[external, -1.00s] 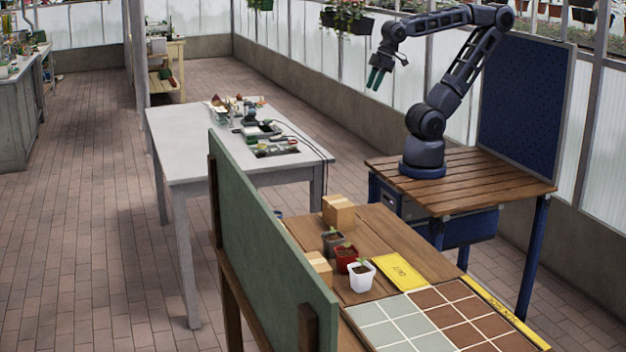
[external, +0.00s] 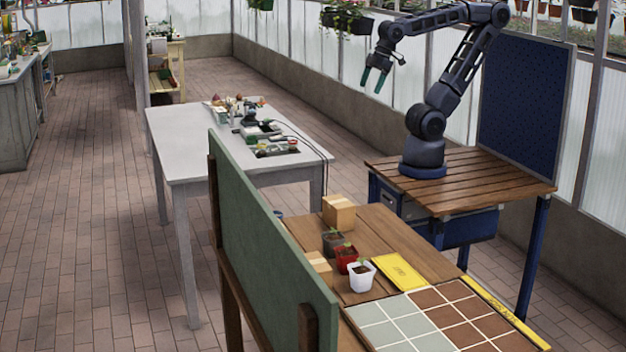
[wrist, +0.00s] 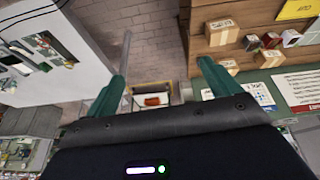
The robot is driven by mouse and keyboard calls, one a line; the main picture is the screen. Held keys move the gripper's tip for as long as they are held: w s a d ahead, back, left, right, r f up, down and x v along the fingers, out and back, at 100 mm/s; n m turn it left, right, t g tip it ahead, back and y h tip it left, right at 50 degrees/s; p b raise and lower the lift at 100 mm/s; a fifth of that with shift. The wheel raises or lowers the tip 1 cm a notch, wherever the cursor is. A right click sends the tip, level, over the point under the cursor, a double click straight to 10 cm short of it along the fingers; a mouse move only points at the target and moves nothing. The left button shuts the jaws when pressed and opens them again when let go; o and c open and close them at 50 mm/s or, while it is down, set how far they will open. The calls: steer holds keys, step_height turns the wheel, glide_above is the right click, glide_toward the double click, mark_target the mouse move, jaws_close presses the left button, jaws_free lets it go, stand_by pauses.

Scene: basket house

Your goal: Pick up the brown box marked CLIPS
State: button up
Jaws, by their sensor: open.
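Two brown cardboard boxes stand on the wooden bench. One box (external: 339,213) is at the bench's far end; it also shows in the wrist view (wrist: 221,33). The other box (external: 318,266) is partly hidden behind the green panel; it also shows in the wrist view (wrist: 224,68). Both carry labels too small to read, so I cannot tell which is marked CLIPS. My gripper (external: 373,83) is open and empty, high in the air beyond the bench. In the wrist view my gripper (wrist: 161,72) has nothing between its fingers.
Several small plant pots, including a white pot (external: 361,275), stand near the boxes. The green panel (external: 262,230) rises along the bench's left side. A grey table (external: 187,150) with tools stands to the left.

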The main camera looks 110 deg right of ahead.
steer(key=w+a+f+n+g+h, duration=0.1)
steer(key=w+a+n, duration=0.2)
steer(key=w, duration=0.2)
steer(key=w+a+f+n+g, duration=0.1)
steer(key=w+a+f+n, duration=0.1)
steer(key=w, duration=0.3)
steer(key=n+g+h, duration=0.2)
steer(key=n+h, duration=0.1)
steer(key=n, duration=1)
glide_toward(339, 202)
steer(key=shift+s+d, duration=0.1)
steer(key=shift+s, duration=0.05)
steer(key=shift+f+h, duration=0.3)
steer(key=shift+f, duration=0.4)
steer(key=shift+x, duration=4.95)
steer(key=shift+f, duration=0.25)
